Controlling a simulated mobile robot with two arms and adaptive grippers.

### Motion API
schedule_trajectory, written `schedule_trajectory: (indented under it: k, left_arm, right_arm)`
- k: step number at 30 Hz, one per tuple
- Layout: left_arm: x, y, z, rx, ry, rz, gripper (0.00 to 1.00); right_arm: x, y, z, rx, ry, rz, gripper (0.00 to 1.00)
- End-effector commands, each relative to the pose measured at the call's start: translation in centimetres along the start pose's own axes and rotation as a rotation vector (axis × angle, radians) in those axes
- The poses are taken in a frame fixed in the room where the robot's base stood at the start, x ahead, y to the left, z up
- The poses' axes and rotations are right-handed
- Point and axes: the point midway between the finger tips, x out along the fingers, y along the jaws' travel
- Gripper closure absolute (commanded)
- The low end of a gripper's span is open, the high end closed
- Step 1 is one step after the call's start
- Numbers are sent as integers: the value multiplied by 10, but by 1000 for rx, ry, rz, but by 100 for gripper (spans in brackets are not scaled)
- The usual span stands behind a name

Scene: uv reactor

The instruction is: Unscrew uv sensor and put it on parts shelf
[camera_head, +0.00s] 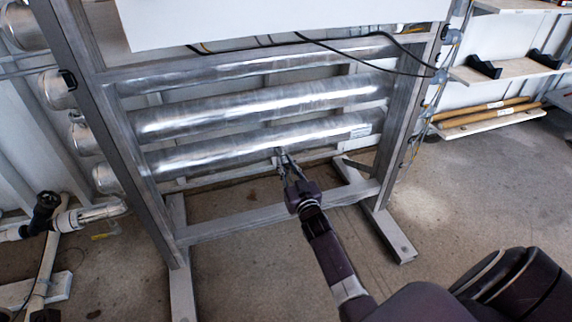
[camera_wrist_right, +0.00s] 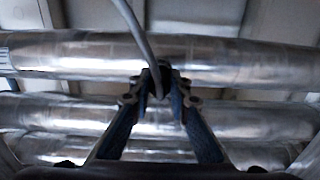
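My right gripper (camera_head: 281,157) reaches up to the lowest metal tube (camera_head: 220,150) of the reactor frame. In the right wrist view its two fingers (camera_wrist_right: 161,80) converge on a small dark piece at the tube, which appears to be the UV sensor (camera_wrist_right: 165,74). A grey cable (camera_wrist_right: 138,35) runs down to it between the fingers. The fingers look closed on it and hide most of it. I cannot tell whether it still sits in its thread. My left gripper is not in view. Wall shelves (camera_head: 515,72) stand at the right; which one is the parts shelf is unclear.
The grey metal frame (camera_head: 390,130) surrounds the tubes, with a crossbar (camera_head: 270,213) below my right gripper. Black cables (camera_head: 345,52) hang across the top. Black brackets (camera_head: 484,66) and long yellow-brown rods (camera_head: 490,112) lie on the shelves. Floor (camera_head: 460,190) is clear at right.

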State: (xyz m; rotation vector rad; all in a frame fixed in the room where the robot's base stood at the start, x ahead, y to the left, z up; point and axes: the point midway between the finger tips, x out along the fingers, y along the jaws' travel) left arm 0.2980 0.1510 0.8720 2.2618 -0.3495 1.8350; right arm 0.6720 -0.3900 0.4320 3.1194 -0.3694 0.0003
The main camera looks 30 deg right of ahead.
Motion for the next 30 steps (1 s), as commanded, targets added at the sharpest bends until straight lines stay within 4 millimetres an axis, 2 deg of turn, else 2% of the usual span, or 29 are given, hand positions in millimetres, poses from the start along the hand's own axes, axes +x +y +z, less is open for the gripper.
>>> schedule_trajectory:
  k: [8,15,18,27,30]
  left_arm:
    - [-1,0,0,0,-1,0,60]
    - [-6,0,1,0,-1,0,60]
    - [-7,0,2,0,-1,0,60]
    - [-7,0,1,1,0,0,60]
    - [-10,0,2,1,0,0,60]
  right_arm:
    - [0,0,0,-39,1,0,100]
    - [0,0,1,-364,0,1,100]
    - [0,0,0,-439,0,1,100]
    - [0,0,0,-459,-1,1,100]
    - [0,0,2,-543,0,0,100]
